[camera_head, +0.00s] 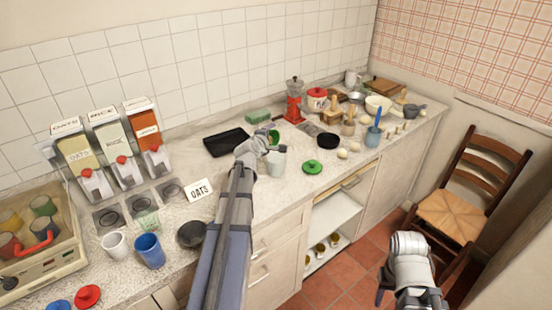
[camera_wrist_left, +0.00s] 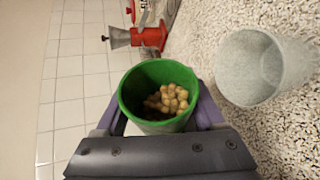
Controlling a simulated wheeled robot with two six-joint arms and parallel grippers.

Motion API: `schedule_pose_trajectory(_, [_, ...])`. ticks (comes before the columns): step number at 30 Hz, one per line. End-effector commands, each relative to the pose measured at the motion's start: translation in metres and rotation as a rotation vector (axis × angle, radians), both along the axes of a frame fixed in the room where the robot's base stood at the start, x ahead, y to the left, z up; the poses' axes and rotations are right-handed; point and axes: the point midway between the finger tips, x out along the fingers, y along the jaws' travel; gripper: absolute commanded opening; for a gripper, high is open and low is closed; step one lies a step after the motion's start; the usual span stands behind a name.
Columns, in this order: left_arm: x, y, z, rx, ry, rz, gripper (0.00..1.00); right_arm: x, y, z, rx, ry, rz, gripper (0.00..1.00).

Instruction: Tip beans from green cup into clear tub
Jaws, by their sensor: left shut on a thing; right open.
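My left gripper (camera_head: 270,145) is shut on the green cup (camera_head: 273,136), over the counter. The left wrist view shows the green cup (camera_wrist_left: 128,98) between the fingers, with pale tan beans (camera_wrist_left: 172,100) inside it. The clear tub (camera_head: 276,163) stands on the counter just beside the gripper, partly hidden by it in the head view. In the left wrist view the clear tub (camera_wrist_left: 250,68) is to the right of the cup, apart from it, and looks empty. My right gripper (camera_head: 410,265) is open and empty, low over the floor near the chair.
A green lid (camera_head: 312,167) lies right of the tub. A black tray (camera_head: 226,142) and red grinder (camera_head: 294,100) are behind. Dispensers (camera_head: 110,150), an OATS card (camera_head: 199,191) and a blue cup (camera_head: 149,251) are left. A wooden chair (camera_head: 462,200) stands right.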

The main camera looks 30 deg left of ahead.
Motion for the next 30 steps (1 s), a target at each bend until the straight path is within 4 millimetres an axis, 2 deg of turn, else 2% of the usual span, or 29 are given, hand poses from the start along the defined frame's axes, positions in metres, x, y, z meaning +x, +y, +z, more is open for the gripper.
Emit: schedule_pose_trajectory(30, [0.002,-0.006,-0.002,0.136,-0.019,-0.002,0.1,0.0,0.0,-0.012,0.0,0.0,0.0,0.5])
